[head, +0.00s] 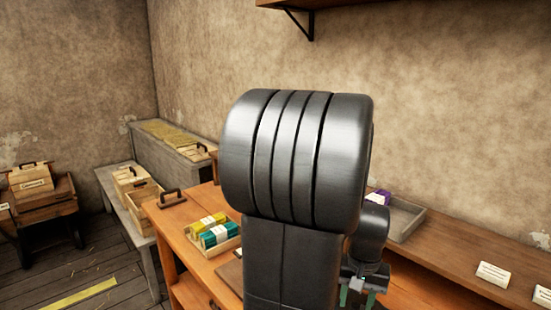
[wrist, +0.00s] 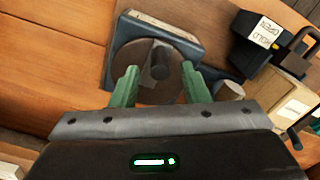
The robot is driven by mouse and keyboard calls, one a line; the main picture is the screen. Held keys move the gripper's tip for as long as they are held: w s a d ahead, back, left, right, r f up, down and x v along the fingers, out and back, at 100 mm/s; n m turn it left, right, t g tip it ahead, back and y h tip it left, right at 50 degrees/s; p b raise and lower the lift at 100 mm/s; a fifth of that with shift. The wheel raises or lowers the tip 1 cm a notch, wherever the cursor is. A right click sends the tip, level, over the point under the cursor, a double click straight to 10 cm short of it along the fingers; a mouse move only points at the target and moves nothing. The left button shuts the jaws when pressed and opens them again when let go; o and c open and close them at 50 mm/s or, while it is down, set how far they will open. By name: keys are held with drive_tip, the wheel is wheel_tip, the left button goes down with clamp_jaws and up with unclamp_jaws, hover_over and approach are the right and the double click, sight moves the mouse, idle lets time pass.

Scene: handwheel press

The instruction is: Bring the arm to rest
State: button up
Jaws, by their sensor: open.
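My gripper (wrist: 159,70) shows in the wrist view with its two green fingers spread apart and nothing held between them. Beyond the fingers is a brown round disc (wrist: 135,60) with a dark upright knob on it, against a grey-blue block (wrist: 180,35). I cannot tell whether the fingers touch the disc. In the head view my gripper (head: 357,297) shows only in part at the lower edge, low over the bench. My own black arm fills the middle there and hides much of the bench.
The wooden bench (head: 455,235) runs along the wall, with a tray (head: 408,222) and white label cards (head: 493,274). Left of my arm a tray holds yellow and teal packets (head: 215,235). A dark labelled block (wrist: 262,35) stands close right of my gripper. A shelf (head: 340,3) hangs above.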

wheel_tip(320, 180, down, 4)
drive_tip(key=shift+f, duration=0.25)
drive_tip(key=shift+r, duration=0.15)
wheel_tip(320, 180, up, 13)
wheel_tip(320, 180, down, 14)
drive_tip(key=shift+r, duration=0.2)
drive_tip(key=shift+w+r+m, duration=0.15)
drive_tip(key=shift+w+m, duration=0.05)
drive_tip(key=shift+m, duration=0.2)
drive_tip(key=shift+w+a+m, duration=0.2)
drive_tip(key=shift+m, duration=0.5)
drive_tip(key=shift+w+a+m, duration=0.15)
drive_tip(key=shift+w+m, duration=0.05)
drive_tip(key=shift+m, duration=0.5)
